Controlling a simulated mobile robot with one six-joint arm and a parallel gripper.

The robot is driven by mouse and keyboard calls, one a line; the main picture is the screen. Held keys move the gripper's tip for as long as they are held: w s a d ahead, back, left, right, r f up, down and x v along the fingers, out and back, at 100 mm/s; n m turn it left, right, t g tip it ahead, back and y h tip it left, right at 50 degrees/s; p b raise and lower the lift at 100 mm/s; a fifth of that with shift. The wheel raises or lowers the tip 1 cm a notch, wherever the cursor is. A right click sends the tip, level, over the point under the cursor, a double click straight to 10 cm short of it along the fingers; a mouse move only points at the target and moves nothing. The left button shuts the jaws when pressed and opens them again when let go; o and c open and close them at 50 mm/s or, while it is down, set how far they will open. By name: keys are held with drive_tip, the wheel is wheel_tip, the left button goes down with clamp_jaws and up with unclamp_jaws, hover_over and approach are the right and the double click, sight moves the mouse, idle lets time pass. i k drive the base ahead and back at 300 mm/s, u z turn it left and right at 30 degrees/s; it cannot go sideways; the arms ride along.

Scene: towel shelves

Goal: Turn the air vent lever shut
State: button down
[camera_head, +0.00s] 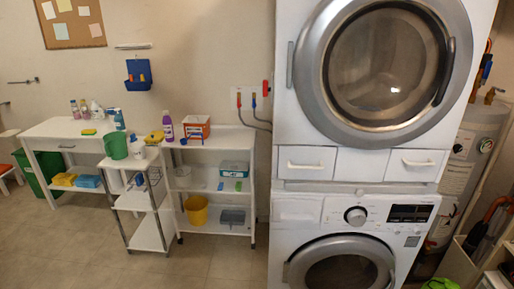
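I cannot pick out an air vent or its lever with certainty. A thin white bar-like fitting (133,46) is on the back wall above a blue wall holder; it is too small to tell what it is. A small red fitting (266,88) is on the wall just left of the upper machine. Beside it are small red and blue valve handles (239,100) on a white plate with grey hoses. Whether any of these is the lever, or how it is set, I cannot tell. My gripper is not in view.
A stacked dryer (322,165) and washer (300,235) fill the right centre. A white trolley (148,235), a shelf unit (222,145) and a table (50,128) line the back wall. A water heater (470,150) stands far right. The tiled floor (75,250) at front left is clear.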

sight(266, 88)
drive_tip(key=u, duration=0.55)
drive_tip(key=i, duration=1.25)
drive_tip(key=z, duration=1.3)
drive_tip(key=k, duration=0.1)
drive_tip(key=u, duration=2.85)
